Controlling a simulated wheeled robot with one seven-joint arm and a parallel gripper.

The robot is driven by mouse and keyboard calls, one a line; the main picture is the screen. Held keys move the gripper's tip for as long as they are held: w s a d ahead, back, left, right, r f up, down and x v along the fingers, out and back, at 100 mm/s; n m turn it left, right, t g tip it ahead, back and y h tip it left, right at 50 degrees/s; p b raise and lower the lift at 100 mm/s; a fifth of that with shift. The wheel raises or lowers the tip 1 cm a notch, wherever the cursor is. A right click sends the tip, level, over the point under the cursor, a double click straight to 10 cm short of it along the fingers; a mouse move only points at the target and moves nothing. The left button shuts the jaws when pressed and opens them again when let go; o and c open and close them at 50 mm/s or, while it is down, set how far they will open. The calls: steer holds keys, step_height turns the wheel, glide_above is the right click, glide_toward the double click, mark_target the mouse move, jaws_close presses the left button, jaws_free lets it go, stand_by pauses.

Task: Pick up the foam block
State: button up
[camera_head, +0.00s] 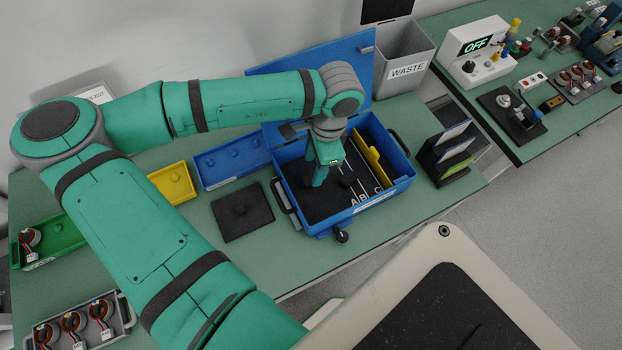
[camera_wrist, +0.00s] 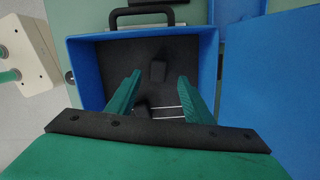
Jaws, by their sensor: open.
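A dark foam slab (camera_head: 242,210) with a small raised knob lies flat on the green bench, left of the open blue case (camera_head: 400,186). Inside the case is a black foam-like floor with two small dark raised pieces; one (camera_wrist: 158,72) shows between my fingers in the wrist view, the other (camera_wrist: 141,105) is partly hidden by my left finger. I cannot tell which of these the foam block is. My gripper (camera_head: 318,178) points down into the case, its fingers apart with nothing between them. In the wrist view my gripper (camera_wrist: 159,78) spans the case floor.
The case's blue walls surround my fingers, and its lid (camera_head: 330,62) stands open behind. A yellow divider (camera_head: 369,158) and white lane lines lettered A, B, C are on its right side. Blue tray (camera_head: 232,160), yellow tray (camera_head: 172,183) and a WASTE bin (camera_head: 404,60) stand nearby.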

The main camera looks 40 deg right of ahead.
mark_target(311, 178)
steer(key=f, duration=0.5)
steer(key=shift+a, duration=0.35)
steer(key=c, duration=1.1)
